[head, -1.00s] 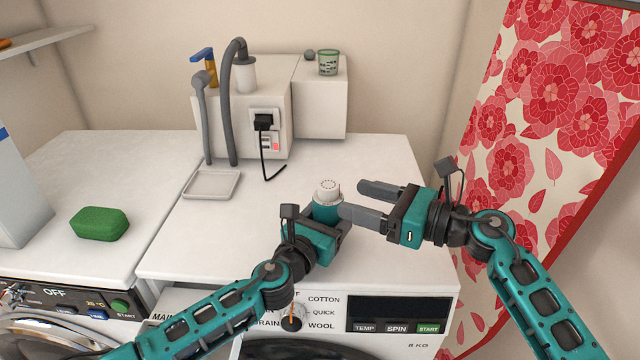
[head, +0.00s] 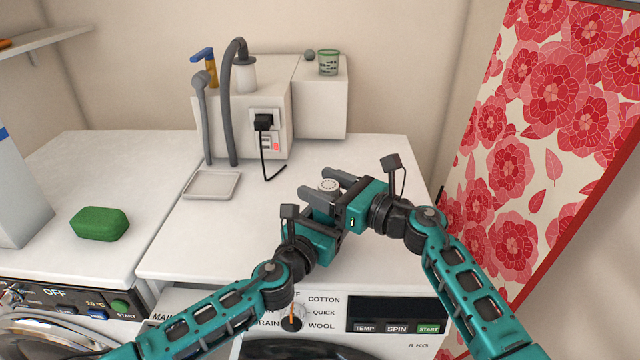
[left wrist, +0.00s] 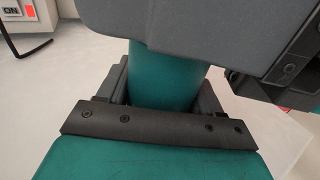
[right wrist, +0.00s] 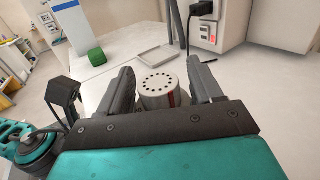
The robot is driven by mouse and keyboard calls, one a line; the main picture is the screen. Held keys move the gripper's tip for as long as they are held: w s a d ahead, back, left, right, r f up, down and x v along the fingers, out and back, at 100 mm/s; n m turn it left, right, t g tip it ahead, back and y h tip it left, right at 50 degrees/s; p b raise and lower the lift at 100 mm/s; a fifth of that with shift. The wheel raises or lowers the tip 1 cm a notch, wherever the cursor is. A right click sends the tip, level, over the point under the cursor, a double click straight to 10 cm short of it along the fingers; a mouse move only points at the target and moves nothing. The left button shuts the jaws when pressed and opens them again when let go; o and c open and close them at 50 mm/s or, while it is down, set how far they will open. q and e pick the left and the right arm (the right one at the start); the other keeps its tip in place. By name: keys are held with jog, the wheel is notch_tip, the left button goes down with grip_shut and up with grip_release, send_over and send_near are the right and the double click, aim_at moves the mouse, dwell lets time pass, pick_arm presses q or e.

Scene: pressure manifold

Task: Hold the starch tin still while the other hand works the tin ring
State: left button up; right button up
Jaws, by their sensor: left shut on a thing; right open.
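The starch tin is a teal cylinder that shows between the left fingers in the left wrist view (left wrist: 165,75). Its pale, perforated top, the tin ring (right wrist: 160,88), shows in the right wrist view and as a small light cap in the head view (head: 328,185). My left gripper (left wrist: 162,95) is shut on the tin's body, low down, and the tin stands upright on the white top. My right gripper (right wrist: 163,85) is open, its two fingers on either side of the ring with gaps. In the head view my right gripper hides most of the tin.
A shallow grey tray (head: 212,185) lies at the left on the white machine top (head: 190,235). A green sponge (head: 99,224) lies farther left. A white box (head: 270,85) with a plug and black cord stands behind.

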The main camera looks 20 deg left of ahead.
jog(key=shift+w+a, duration=0.15)
jog(key=shift+a, duration=0.3)
jog(key=c, duration=1)
jog(key=shift+w+d+m+t+h, duration=0.15)
jog(key=shift+m+t+h, duration=0.5)
jog(key=shift+t, duration=0.4)
jog(key=shift+w+m+t+h, duration=0.1)
jog(key=shift+m+t+h, duration=0.35)
jog(key=shift+m+t, duration=0.45)
jog(key=o, duration=1)
jog(key=v, duration=1.2)
